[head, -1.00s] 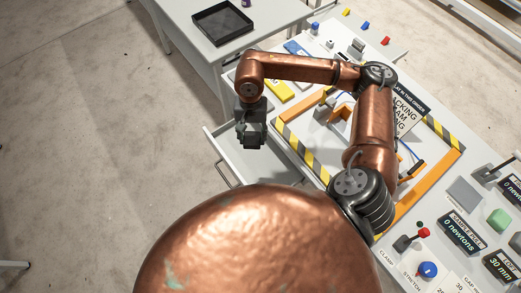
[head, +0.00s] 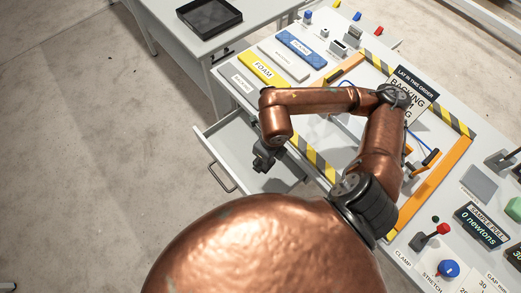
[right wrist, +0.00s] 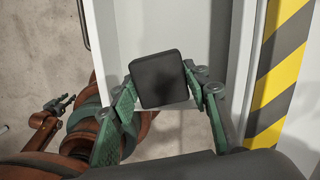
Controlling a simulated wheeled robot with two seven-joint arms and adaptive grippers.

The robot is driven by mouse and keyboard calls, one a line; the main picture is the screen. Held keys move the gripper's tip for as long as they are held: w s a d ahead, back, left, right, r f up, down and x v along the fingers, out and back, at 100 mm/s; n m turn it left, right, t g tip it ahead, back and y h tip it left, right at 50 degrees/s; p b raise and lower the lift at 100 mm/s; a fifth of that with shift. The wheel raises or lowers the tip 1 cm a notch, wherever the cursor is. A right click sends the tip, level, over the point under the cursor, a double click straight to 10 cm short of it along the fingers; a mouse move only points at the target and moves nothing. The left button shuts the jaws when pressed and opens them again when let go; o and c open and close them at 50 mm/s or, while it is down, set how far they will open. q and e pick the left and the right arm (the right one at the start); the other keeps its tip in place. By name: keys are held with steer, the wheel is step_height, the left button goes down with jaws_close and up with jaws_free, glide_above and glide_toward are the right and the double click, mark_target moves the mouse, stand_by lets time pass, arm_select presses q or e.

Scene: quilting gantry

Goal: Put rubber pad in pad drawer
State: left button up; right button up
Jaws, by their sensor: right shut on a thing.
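The rubber pad (right wrist: 160,80) is a black, rounded square held between the green fingers of my right gripper (right wrist: 162,90) in the right wrist view. In the head view my right gripper (head: 265,160) hangs over the open drawer at the table's left side; the pad is hard to make out there. The pale grey drawer (head: 222,143) is pulled out, with its handle facing left. Its light interior (right wrist: 200,25) lies behind the pad in the right wrist view. The pad looks above the drawer floor. My left gripper (right wrist: 58,104) appears small at the left; its finger opening is unclear.
The worktable carries a yellow foam slab (head: 262,69), a blue slab (head: 302,49) and a frame with black-and-yellow striped edges (head: 315,160) close beside the drawer. A black tray (head: 210,17) sits on another table behind. The floor left of the drawer is clear.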

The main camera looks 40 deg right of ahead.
steer(key=shift+s+f+m, duration=0.2)
steer(key=shift+f+m, duration=0.2)
steer(key=shift+m, duration=0.6)
steer(key=shift+w+d+f, duration=0.15)
steer(key=shift+m, duration=0.3)
steer(key=w+d+f, duration=0.1)
steer(key=w+f, duration=0.2)
steer(key=w, duration=0.1)
steer(key=w+f+b, duration=0.1)
steer(key=w+f, duration=0.2)
steer(key=w, duration=0.1)
steer(key=w+d+f+b, duration=0.1)
steer(key=w+f, duration=0.2)
steer(key=w, duration=0.1)
steer(key=shift+w+d, duration=0.3)
arm_select(q)
steer(key=shift+s+f+b, duration=0.3)
steer(key=shift+f, duration=0.6)
steer(key=shift+s+f+b, duration=0.3)
steer(key=shift+f, duration=0.55)
arm_select(e)
steer(key=shift+w+f, duration=0.2)
steer(key=shift+f, duration=0.75)
steer(key=shift+w+f, duration=0.15)
steer(key=shift+f, duration=0.8)
steer(key=o, duration=0.8)
steer(key=shift+f, duration=0.2)
steer(key=shift+o, duration=1.2)
